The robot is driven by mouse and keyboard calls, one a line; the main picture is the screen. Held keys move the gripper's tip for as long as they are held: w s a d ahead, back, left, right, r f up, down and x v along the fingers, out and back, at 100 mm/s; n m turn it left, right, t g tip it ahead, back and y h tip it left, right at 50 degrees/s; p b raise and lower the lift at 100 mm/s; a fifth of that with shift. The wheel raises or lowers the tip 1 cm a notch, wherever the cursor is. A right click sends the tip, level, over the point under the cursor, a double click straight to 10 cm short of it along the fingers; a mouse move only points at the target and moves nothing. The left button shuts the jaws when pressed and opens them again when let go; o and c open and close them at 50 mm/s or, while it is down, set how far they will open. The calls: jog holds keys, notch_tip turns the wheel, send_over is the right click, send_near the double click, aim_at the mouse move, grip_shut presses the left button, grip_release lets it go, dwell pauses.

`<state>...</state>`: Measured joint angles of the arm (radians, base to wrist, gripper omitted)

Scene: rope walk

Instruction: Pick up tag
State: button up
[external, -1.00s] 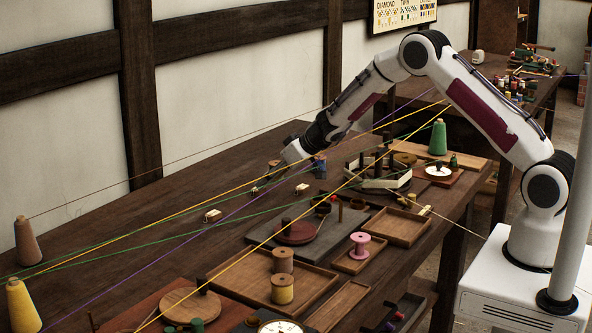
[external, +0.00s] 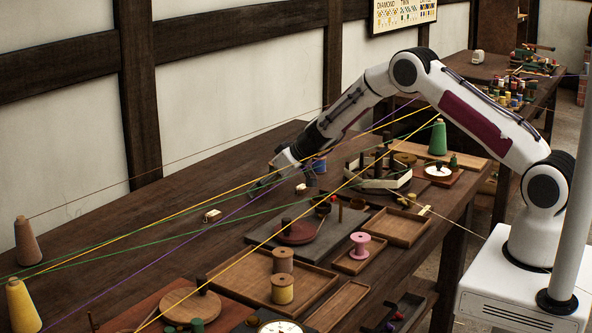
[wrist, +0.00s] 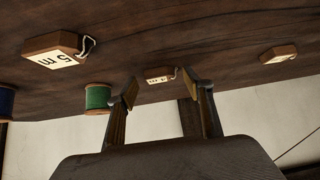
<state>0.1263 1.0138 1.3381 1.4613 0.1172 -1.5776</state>
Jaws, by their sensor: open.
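Several small wooden tags with pale faces lie on the bench. In the wrist view, a tag marked with "5" and "m" (wrist: 57,50) is at upper left, a second tag (wrist: 160,76) shows between my fingertips, and a third tag (wrist: 278,54) is at right. My gripper (wrist: 165,90) is open, its two fingers apart with nothing held. In the external view, my gripper (external: 276,178) is low near the back of the bench.
A green spool (wrist: 97,97) and a blue spool (wrist: 6,102) stand near the tags. Coloured cords cross above the bench, including a yellow cord (external: 190,214) and a purple cord (external: 190,242). Wooden trays (external: 395,227) fill the right side. The back left bench is mostly clear.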

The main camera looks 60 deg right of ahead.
jog(key=shift+w+f, duration=0.15)
dwell(0.5)
jog(key=c, duration=0.8)
